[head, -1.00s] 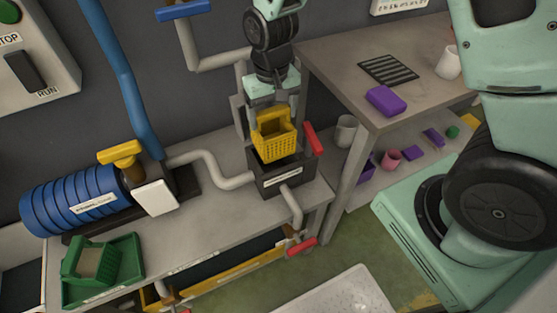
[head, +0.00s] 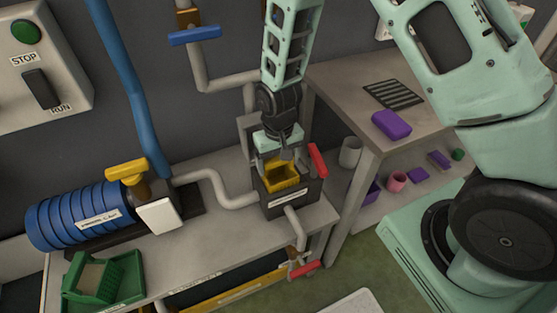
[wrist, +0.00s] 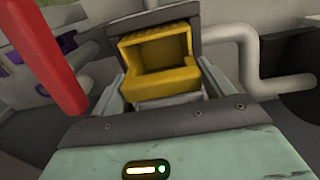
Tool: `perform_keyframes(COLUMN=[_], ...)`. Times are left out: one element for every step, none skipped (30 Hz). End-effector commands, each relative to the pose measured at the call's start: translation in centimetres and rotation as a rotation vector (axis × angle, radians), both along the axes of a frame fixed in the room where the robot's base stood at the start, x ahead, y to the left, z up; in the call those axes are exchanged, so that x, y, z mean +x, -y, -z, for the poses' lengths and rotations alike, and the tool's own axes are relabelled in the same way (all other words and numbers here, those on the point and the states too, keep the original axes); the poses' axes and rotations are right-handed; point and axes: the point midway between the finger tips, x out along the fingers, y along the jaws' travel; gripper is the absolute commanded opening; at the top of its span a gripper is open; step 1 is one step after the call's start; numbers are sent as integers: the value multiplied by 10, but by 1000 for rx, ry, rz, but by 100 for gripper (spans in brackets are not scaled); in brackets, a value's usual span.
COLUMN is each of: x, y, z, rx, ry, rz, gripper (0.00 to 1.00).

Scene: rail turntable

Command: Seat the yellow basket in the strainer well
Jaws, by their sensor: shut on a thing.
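The yellow basket (head: 283,178) sits down inside the dark strainer well (head: 291,203), with only its upper part showing in the head view. My gripper (head: 279,158) is above the well, pointing down, shut on the basket. In the wrist view the basket (wrist: 160,66) shows between my fingers, with its open top towards the camera. The well's dark wall (wrist: 150,22) shows behind it. The basket's lower part is hidden, so I cannot tell whether it touches the bottom.
A red handle (head: 317,159) stands close to the well's right side. Grey pipes (head: 222,186) join the well. A side table (head: 345,92) is at right.

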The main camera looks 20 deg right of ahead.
Motion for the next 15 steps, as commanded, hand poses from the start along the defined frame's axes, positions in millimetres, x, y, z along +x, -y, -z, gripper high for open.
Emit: perform_keyframes(x=[0,0,0,0,0,0,0,0,0,0,0,0,0,0,0], y=[0,0,0,0,0,0,0,0,0,0,0,0,0,0,0], z=[2,3,5,5,6,7,8,9,10,11,12,12,11,11,11], rx=[0,0,0,0,0,0,0,0,0,0,0,0,0,0,0], ry=[0,0,0,0,0,0,0,0,0,0,0,0,0,0,0], rz=[0,0,0,0,0,0,0,0,0,0,0,0,0,0,0], gripper=[32,32,32,32,32,32,32,32,32,32,32,32,32,32,88])
